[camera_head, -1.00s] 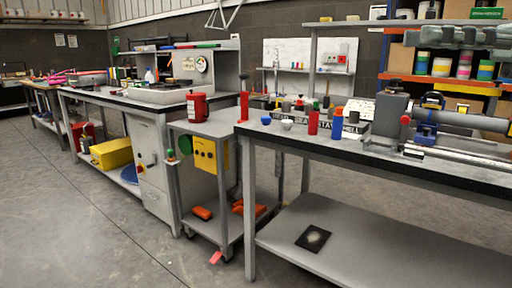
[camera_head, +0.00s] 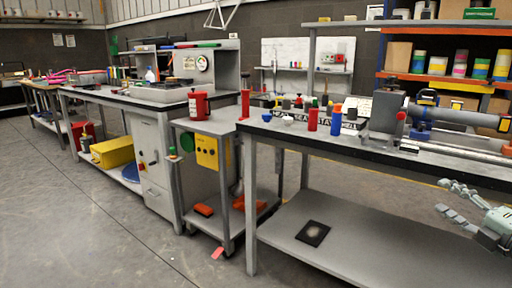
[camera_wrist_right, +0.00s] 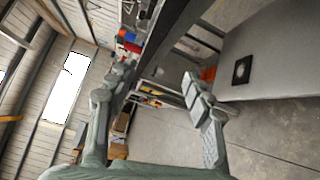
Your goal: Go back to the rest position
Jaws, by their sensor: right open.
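My right gripper (camera_head: 446,198) is at the right edge in the head view, in front of the long workbench (camera_head: 400,157) and below its top. Its fingers are spread apart with nothing between them. In the right wrist view, the same gripper (camera_wrist_right: 155,82) shows its two fingers wide apart and empty, with the bench and floor behind them. My left gripper is not in view.
The bench carries a red bottle (camera_head: 313,119), a blue bottle (camera_head: 336,121) and a large grey clamp device (camera_head: 386,112). A black square plate (camera_head: 313,233) lies on its lower shelf. A trolley (camera_head: 222,125) stands left. Open floor (camera_head: 90,225) lies at front left.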

